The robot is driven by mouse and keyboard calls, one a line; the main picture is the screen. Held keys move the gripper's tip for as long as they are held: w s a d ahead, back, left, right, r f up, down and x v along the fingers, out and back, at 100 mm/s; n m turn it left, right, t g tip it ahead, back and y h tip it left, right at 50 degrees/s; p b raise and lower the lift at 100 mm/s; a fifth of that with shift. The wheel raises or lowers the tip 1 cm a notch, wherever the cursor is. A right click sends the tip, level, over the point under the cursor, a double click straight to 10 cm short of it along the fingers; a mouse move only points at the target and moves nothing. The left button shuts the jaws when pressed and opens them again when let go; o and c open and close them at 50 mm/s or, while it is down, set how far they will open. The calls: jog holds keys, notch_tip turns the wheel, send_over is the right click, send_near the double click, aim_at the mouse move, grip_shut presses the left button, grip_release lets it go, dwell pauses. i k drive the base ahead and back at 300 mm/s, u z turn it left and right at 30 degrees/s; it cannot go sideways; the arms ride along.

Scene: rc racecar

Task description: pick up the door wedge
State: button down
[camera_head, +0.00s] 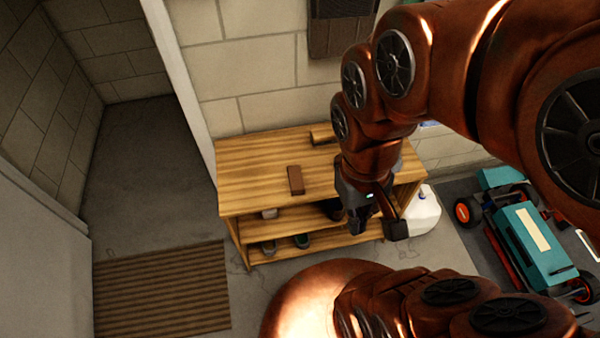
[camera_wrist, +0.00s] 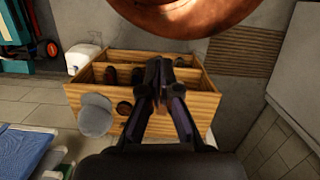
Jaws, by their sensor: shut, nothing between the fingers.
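A small dark brown block (camera_head: 295,180), which looks like the door wedge, lies on the top of the wooden shoe bench (camera_head: 250,165) near its front middle. A lighter brown piece (camera_head: 322,134) lies farther back on the same top; I cannot tell its shape well. My gripper (camera_head: 376,226) hangs at the right front of the bench, to the right of the dark block and apart from it. It is shut and empty. In the wrist view my gripper (camera_wrist: 165,66) covers part of the bench (camera_wrist: 205,98), and I cannot make out the wedge there.
Shoes (camera_head: 301,240) stand on the bench's lower shelves. A white jug (camera_head: 424,212) stands on the floor to its right, near a teal racecar (camera_head: 532,240). A striped mat (camera_head: 160,292) lies at left.

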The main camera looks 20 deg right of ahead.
aim_at(295, 179)
jog(key=z, duration=2.35)
jog(key=k, duration=1.8)
jog(key=u, duration=2.15)
jog(key=i, duration=0.5)
jog(key=u, duration=0.05)
